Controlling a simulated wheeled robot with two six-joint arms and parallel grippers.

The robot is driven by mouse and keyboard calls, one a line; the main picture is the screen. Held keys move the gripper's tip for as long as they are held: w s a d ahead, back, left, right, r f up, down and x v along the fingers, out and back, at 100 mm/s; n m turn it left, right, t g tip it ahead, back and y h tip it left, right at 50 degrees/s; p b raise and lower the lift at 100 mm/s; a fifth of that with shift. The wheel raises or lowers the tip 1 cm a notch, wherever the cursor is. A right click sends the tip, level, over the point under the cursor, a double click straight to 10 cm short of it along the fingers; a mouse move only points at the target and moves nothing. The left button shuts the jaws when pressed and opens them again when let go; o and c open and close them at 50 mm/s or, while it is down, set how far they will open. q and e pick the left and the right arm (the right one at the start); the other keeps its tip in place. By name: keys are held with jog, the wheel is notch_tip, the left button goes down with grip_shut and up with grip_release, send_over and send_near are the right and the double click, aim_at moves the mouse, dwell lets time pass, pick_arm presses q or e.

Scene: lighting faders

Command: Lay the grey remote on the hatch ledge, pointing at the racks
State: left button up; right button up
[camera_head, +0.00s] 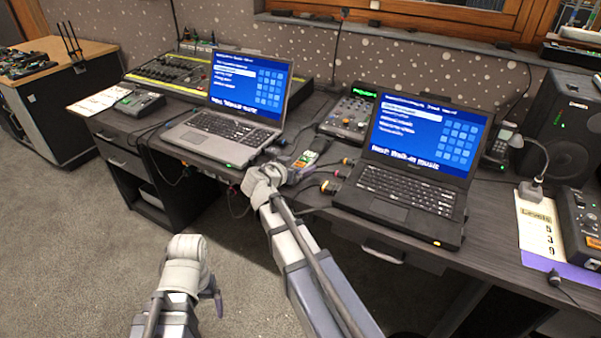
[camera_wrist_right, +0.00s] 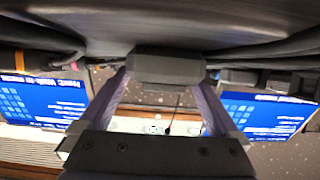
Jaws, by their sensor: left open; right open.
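I cannot pick out the grey remote for certain in either view. The hatch ledge (camera_head: 420,37) is the long dark sill under the wooden frame, behind the desk. My right gripper (camera_head: 268,178) is at the desk's front edge, between the two laptops; its jaws are hard to see there. In the right wrist view, my right gripper's (camera_wrist_right: 165,88) fingers stand apart. A dark grey block (camera_wrist_right: 165,68) shows between their tips; I cannot tell what it is or whether they touch it. My left gripper (camera_head: 213,292) is low over the floor, away from the desk, open and mostly hidden by its arm.
Two open laptops (camera_head: 240,105) (camera_head: 415,165) stand on the desk, with a small mixer (camera_head: 348,115) between them. A fader console (camera_head: 165,75) is at the back left. A speaker (camera_head: 567,120) and a lamp (camera_head: 535,165) crowd the right. Cables cross the desk's front edge.

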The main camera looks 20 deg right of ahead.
aim_at(300, 163)
jog(key=shift+x, duration=0.85)
jog(key=shift+r, duration=0.1)
grip_shut()
jog(key=shift+r, duration=0.1)
notch_tip(300, 163, up, 24)
jog(key=p, duration=2.4)
